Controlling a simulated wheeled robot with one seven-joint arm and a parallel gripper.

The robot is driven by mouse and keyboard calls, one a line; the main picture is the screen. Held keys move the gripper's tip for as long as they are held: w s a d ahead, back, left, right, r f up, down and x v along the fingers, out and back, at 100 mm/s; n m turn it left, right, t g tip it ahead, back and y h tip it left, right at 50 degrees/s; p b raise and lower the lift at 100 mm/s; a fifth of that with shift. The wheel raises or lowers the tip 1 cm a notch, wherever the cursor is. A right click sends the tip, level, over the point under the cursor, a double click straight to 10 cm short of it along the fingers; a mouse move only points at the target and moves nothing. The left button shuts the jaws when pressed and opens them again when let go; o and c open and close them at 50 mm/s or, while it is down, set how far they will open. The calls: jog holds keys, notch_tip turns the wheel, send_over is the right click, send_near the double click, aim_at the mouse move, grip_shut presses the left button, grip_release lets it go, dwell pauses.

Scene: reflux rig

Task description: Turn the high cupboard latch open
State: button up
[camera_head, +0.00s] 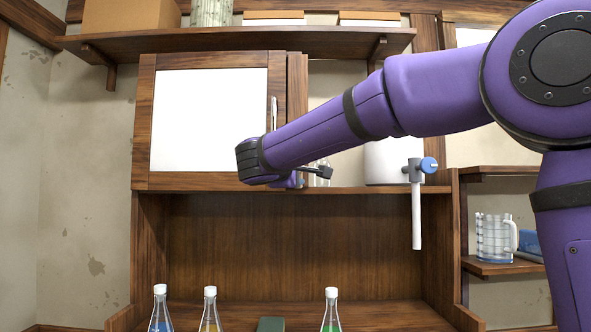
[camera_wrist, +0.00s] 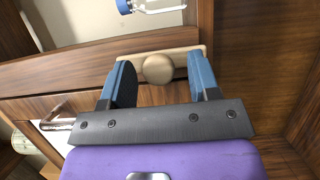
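The high cupboard (camera_head: 144,110) has a wood-framed door with a white panel and an upright metal handle (camera_head: 274,112). In the wrist view a round beige latch knob (camera_wrist: 157,69) sits on a pale bar (camera_wrist: 183,53) on the wooden frame. My gripper (camera_wrist: 158,75) is open, with one blue finger on each side of the knob. A gap shows between the knob and each finger. In the head view my arm crosses in front of the cupboard's lower right, and the latch is hidden behind it.
A white tank with a blue-knobbed tap (camera_head: 428,165) and hanging pipe stands right of the arm. A shelf (camera_head: 240,42) runs above the cupboard. Stoppered flasks (camera_head: 331,312) stand below. A glass beaker (camera_head: 493,238) sits on the right shelf. A capped glass vessel (camera_wrist: 155,5) is near the fingers.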

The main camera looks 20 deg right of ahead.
jog(key=shift+s, duration=0.1)
jog(key=v, duration=1)
jog(key=shift+s+a, duration=0.15)
jog(key=shift+a, duration=0.15)
jog(key=s+d+f+m+g+y, duration=0.4)
jog(key=s+d+f+g, duration=0.3)
jog(key=s+d+f, duration=0.65)
jog(key=s+d+f+m+g+y, duration=0.1)
jog(key=s+f+m+y, duration=0.5)
jog(key=s+f, duration=0.7)
jog(key=s+y, duration=0.1)
jog(key=s, duration=0.1)
jog(key=shift+s+y, duration=0.3)
jog(key=shift+s, duration=0.05)
jog(key=shift+d+f+g, duration=0.1)
jog(key=shift+f+g, duration=0.05)
jog(key=shift+g, duration=0.15)
jog(key=shift+c, duration=0.2)
